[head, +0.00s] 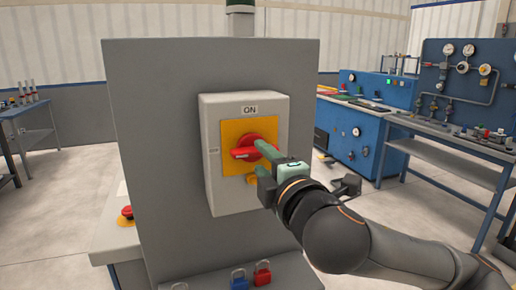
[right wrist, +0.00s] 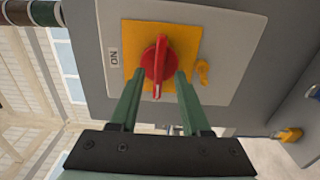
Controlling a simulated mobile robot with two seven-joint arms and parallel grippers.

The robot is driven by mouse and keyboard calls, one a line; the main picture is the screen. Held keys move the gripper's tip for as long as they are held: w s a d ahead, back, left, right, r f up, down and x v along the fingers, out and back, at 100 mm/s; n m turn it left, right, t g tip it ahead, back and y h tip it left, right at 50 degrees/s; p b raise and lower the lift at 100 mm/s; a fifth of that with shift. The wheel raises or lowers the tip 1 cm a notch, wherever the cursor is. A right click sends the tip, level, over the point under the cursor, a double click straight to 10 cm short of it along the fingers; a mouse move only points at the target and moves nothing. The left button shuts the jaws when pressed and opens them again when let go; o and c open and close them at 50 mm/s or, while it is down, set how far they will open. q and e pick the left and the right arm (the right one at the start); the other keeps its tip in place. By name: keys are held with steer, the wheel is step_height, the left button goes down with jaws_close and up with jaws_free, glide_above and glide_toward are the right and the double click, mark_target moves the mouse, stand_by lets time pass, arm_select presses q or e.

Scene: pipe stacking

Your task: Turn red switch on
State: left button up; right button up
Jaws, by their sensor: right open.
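The red switch (head: 243,153) is a rotary handle on a yellow plate (head: 232,131) on a light grey box. Its handle lies horizontally, pointing left toward a small side label that looks like OFF. The ON label (head: 250,110) is above the plate. My right gripper (head: 263,158) comes in from the right, its green fingers open at the switch. In the right wrist view the red handle (right wrist: 155,66) sits between the two fingertips (right wrist: 159,73), with a finger on each side. I cannot tell whether either finger touches it. My left gripper is not in view.
The box is mounted on a tall grey panel (head: 155,120). A blue padlock (head: 239,281) and a red padlock (head: 262,274) hang low on it. A red button (head: 127,213) is at the lower left. Blue workbenches stand behind at right, and open floor lies at left.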

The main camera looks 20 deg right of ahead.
mark_target(254, 150)
steer(key=shift+w, duration=1.4)
jaws_close()
